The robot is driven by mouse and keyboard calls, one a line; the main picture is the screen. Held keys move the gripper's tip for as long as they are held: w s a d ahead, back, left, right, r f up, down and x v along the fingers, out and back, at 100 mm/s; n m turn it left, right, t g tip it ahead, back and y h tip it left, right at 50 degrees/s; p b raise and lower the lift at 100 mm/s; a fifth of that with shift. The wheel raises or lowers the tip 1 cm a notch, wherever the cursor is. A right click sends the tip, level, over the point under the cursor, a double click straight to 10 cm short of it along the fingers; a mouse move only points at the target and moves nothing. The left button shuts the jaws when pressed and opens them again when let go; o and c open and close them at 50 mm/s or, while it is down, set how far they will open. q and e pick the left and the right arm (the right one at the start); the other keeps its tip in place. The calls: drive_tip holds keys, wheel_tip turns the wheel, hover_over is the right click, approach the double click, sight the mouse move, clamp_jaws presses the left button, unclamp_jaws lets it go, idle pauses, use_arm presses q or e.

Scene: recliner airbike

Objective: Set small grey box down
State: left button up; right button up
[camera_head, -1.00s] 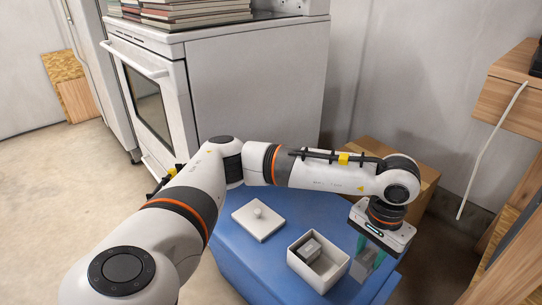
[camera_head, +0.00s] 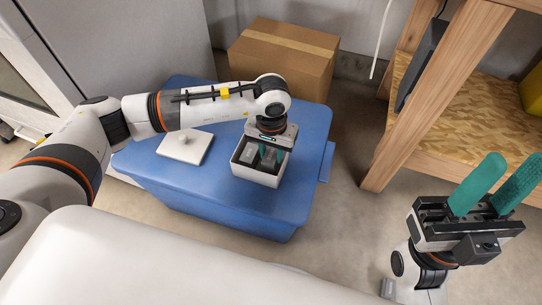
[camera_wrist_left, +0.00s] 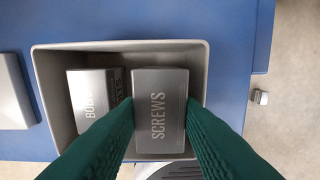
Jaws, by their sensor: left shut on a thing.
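My left gripper (camera_head: 268,155) is shut on a small grey box marked SCREWS (camera_wrist_left: 159,115), with a green finger on each side of it. The held box is over or inside an open-topped white box (camera_head: 257,177), whose walls surround it in the left wrist view (camera_wrist_left: 120,47). A second small grey box (camera_wrist_left: 88,98) with partly hidden lettering sits in the white box, to the left of the held one. I cannot tell whether the held box touches the bottom. My right gripper (camera_head: 497,185) has its green fingers apart and empty, at the right.
The white box stands on a blue lidded bin (camera_head: 225,190). A white lid with a knob (camera_head: 186,147) lies to its left. A cardboard box (camera_head: 283,57) stands behind, and a wooden shelf (camera_head: 430,95) is at the right.

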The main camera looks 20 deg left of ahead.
use_arm(q)
wheel_tip(320, 180, down, 2)
drive_tip(key=shift+f+b, duration=0.25)
drive_tip(key=shift+b, duration=0.1)
drive_tip(key=o, duration=0.7)
drive_tip(key=shift+r, duration=0.1)
drive_tip(key=shift+o, duration=0.2)
